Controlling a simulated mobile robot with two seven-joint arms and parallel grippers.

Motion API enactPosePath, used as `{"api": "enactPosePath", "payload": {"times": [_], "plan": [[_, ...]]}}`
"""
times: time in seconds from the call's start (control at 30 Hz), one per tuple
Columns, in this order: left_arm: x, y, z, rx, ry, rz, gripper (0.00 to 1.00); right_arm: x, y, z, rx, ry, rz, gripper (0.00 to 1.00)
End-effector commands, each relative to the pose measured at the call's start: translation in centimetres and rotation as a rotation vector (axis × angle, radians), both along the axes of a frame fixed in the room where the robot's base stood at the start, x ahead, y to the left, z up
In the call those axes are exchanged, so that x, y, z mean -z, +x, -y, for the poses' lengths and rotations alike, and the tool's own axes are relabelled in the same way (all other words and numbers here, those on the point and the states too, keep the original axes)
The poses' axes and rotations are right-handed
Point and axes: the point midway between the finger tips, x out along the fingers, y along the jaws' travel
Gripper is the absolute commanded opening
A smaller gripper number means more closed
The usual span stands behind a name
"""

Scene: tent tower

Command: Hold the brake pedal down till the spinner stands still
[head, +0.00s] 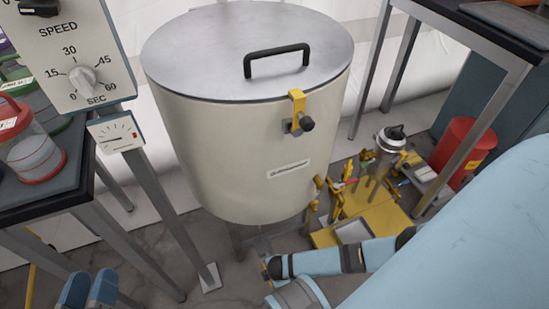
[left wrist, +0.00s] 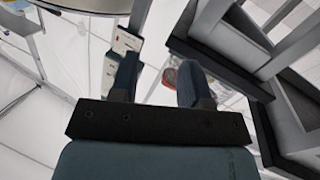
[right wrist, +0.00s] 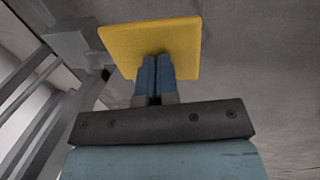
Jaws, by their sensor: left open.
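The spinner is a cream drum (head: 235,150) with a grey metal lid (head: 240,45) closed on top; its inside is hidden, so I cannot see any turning. A yellow latch (head: 297,108) sits at its front rim. The yellow brake pedal plate (right wrist: 155,45) fills the upper middle of the right wrist view. My right gripper (right wrist: 155,65) has its fingers together over the pedal; whether they press on it I cannot tell. In the head view my right arm reaches low beside the drum. My left gripper (head: 89,287) is open and empty at the lower left.
A dial panel marked SPEED and SEC (head: 75,60) and a small needle gauge (head: 117,132) stand left of the drum. A dark table (head: 50,185) with jars is at far left. A yellow platform (head: 375,215) with tools and a red bin (head: 462,150) stand at right.

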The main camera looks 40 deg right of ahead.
Motion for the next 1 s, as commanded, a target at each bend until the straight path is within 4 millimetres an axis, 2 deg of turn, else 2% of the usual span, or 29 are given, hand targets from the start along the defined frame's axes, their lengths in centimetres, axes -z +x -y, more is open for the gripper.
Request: {"api": "enactPosePath", "payload": {"times": [0.03, 0.1, 0.27, 0.37, 0.4, 0.5, 0.7, 0.83, 1.0], "plan": [[-2.1, 0.0, -0.1, -0.010, -0.014, 0.030, 0.43, -1.6, 0.0, 0.3, 0.001, -0.002, 0.001, 0.00], [-3.9, 0.0, -0.2, -0.026, -0.037, 0.074, 0.43, -2.7, -0.2, 0.6, 0.003, -0.002, -0.001, 0.00], [-7.2, -0.2, -0.5, -0.056, -0.086, 0.170, 0.43, -4.6, -0.5, 1.1, 0.004, -0.001, -0.001, 0.00], [-8.0, -0.3, -0.8, -0.072, -0.091, 0.193, 0.43, -6.6, -0.6, 1.0, 0.004, 0.000, 0.001, 0.00], [-7.9, -0.3, -0.9, -0.079, -0.085, 0.189, 0.43, -7.4, -0.7, 1.0, 0.004, 0.000, 0.001, 0.00], [-5.7, 0.0, -1.5, -0.098, -0.016, 0.095, 0.43, -9.4, -0.9, 0.9, 0.004, 0.001, 0.000, 0.00], [-2.5, -0.1, -2.6, -0.123, 0.079, -0.035, 0.43, -12.6, -1.2, 0.8, 0.004, 0.000, 0.000, 0.00], [-1.3, -0.3, -3.0, -0.129, 0.111, -0.079, 0.43, -13.5, -1.3, 0.7, 0.004, 0.000, 0.000, 0.00], [-0.8, -0.3, -3.2, -0.131, 0.122, -0.093, 0.43, -13.7, -1.4, 0.8, 0.004, -0.001, -0.001, 0.00]]}}
